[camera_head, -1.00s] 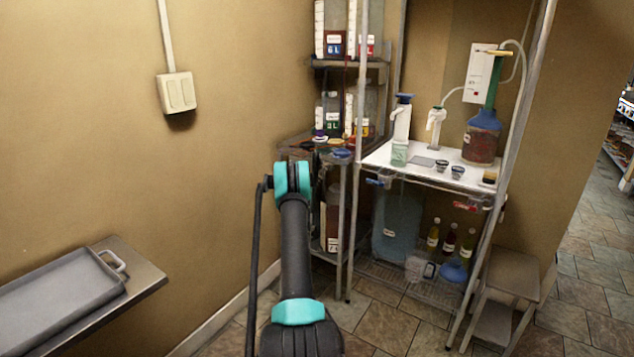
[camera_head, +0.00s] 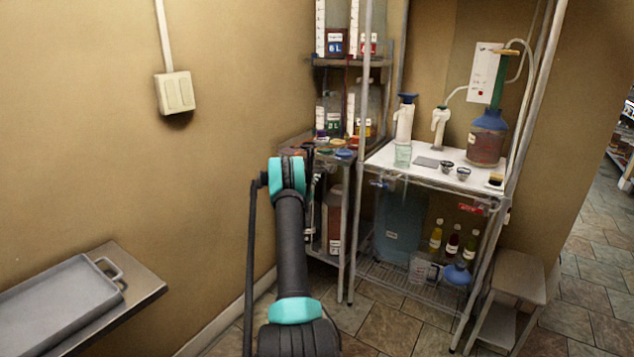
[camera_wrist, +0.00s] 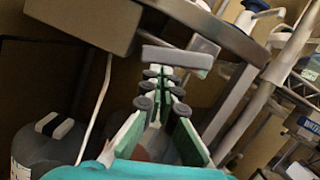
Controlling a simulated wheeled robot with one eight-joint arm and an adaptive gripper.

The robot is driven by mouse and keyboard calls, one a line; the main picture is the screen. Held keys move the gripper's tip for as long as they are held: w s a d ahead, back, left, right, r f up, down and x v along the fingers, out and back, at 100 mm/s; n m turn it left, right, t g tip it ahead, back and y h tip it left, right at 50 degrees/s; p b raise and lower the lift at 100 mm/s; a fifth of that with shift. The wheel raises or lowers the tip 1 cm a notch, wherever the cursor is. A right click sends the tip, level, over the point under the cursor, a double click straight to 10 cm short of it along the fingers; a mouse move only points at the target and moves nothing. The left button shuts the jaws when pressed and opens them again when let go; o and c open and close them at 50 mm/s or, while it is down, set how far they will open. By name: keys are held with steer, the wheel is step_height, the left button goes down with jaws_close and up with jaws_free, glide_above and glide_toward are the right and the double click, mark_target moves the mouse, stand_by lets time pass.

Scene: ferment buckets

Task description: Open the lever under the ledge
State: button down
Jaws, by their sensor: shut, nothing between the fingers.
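In the wrist view, a flat grey bar (camera_wrist: 178,58), which looks like the lever, lies under the edge of a grey metal ledge (camera_wrist: 212,32). My gripper (camera_wrist: 163,78), with green fingers and dark round pads, is shut and empty. Its tips point at the bar and appear just below it in the picture; I cannot tell whether they touch. In the head view my arm hides most of the gripper, in front of the corner rack. A blue-handled valve (camera_head: 380,183) and a red handle (camera_head: 470,209) sit under the white-topped shelf.
A brown box-like block (camera_wrist: 85,22) is close at upper left in the wrist view, with a grey rounded container (camera_wrist: 45,150) below it. In the head view, a stool (camera_head: 515,280) stands right and a tray (camera_head: 55,300) lies on a side shelf left.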

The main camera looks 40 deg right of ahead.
steer(key=shift+w+a+r+m+g, duration=0.15)
steer(key=shift+r+m+g, duration=0.1)
steer(key=shift+m, duration=0.3)
steer(key=shift+w+d+r+m+g, duration=0.1)
steer(key=shift+w+r+m+g, duration=0.1)
steer(key=shift+m, duration=0.35)
steer(key=shift+a+f, duration=0.1)
steer(key=s+a+f, duration=0.4)
steer(key=a+f, duration=0.2)
steer(key=a, duration=0.2)
steer(key=shift+s+a+f, duration=0.15)
steer(key=shift+s+a, duration=0.05)
steer(key=shift+a, duration=0.15)
